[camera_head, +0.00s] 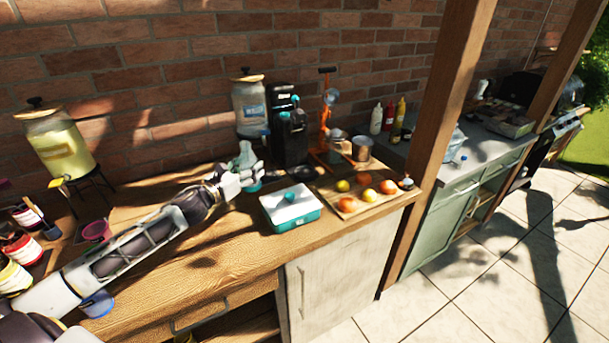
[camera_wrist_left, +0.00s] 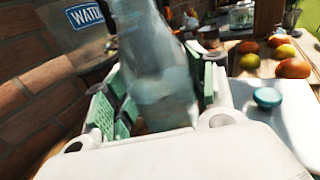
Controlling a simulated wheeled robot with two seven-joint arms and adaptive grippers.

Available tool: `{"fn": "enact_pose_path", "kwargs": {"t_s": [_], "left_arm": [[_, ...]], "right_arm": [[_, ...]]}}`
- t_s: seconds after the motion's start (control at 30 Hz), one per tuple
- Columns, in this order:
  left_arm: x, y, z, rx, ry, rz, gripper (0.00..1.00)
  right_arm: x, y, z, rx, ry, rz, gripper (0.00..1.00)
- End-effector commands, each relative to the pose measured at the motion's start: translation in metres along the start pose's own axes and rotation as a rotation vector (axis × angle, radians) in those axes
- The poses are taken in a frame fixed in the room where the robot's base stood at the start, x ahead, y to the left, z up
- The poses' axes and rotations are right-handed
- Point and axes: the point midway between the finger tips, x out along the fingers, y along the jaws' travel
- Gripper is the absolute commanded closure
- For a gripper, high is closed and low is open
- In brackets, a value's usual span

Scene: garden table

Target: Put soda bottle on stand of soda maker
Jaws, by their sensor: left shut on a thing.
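The soda bottle (camera_wrist_left: 155,65) is a translucent grey-blue bottle between the pads of my left gripper (camera_wrist_left: 158,105) in the left wrist view. In the head view the bottle (camera_head: 245,155) stands roughly upright in the left gripper (camera_head: 250,176), above the wooden counter. The gripper is shut on it. The soda maker (camera_head: 289,130) is a tall black machine against the brick wall, just right of the bottle. Its stand is not clearly visible. I cannot tell whether the bottle touches the machine. My right gripper is not in view.
A teal and white box (camera_head: 291,208) sits in front of the soda maker. A water dispenser (camera_head: 249,106) stands behind the bottle. A board of fruit (camera_head: 352,203) and an orange juice press (camera_head: 326,115) are to the right. A yellow drink dispenser (camera_head: 60,145) is at left.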

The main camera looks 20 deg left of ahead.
Motion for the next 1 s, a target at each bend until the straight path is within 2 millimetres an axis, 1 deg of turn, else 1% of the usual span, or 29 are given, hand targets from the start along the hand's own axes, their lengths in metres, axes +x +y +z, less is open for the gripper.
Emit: {"fn": "enact_pose_path", "kwargs": {"t_s": [0.33,0.53,0.77,1.0], "left_arm": [[-0.01,-0.009,-0.002,0.0,-0.001,0.153,0.84],[-0.018,-0.02,-0.003,0.001,0.001,0.237,0.84],[-0.031,-0.037,-0.003,0.0,-0.001,0.33,0.84],[-0.046,-0.063,0.0,-0.001,-0.003,0.415,0.84]], "right_arm": [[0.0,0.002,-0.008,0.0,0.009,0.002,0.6],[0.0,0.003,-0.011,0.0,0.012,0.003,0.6],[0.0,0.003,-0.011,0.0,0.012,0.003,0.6],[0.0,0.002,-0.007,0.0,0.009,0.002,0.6]]}}
